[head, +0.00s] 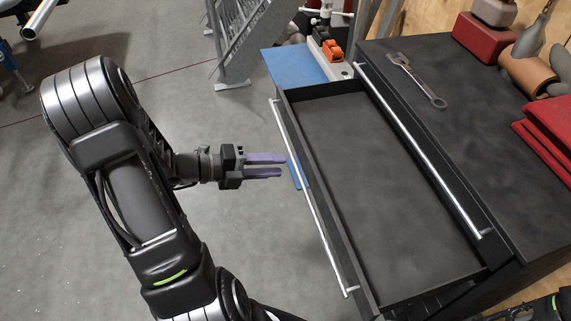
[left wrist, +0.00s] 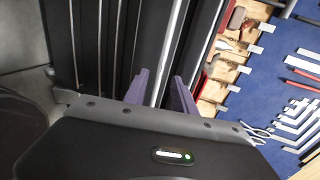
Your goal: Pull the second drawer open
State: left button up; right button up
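The second drawer (head: 385,180) of the dark cabinet stands pulled out, with an empty grey interior. Its long silver handle (head: 308,195) runs along its front. The top drawer's handle (head: 425,150) sits behind it, at the cabinet's front edge. My left gripper (head: 284,166) has purple fingers, parted and empty, with tips just left of the second drawer's handle in the head view. In the left wrist view the left gripper (left wrist: 162,90) shows its fingers apart, with a silver bar (left wrist: 172,50) in line between them. My right gripper is not seen.
A wrench (head: 415,80) lies on the cabinet top (head: 490,130), with red cloths (head: 550,135) at its right. A blue surface (head: 300,65) with a vise and an orange item lies behind the drawer. Metal railing (head: 240,35) stands farther back. Grey floor is clear left of the drawer.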

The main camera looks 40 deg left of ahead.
pick_arm(q)
jog(key=v, duration=0.3)
jog(key=shift+s, duration=0.15)
dwell(0.5)
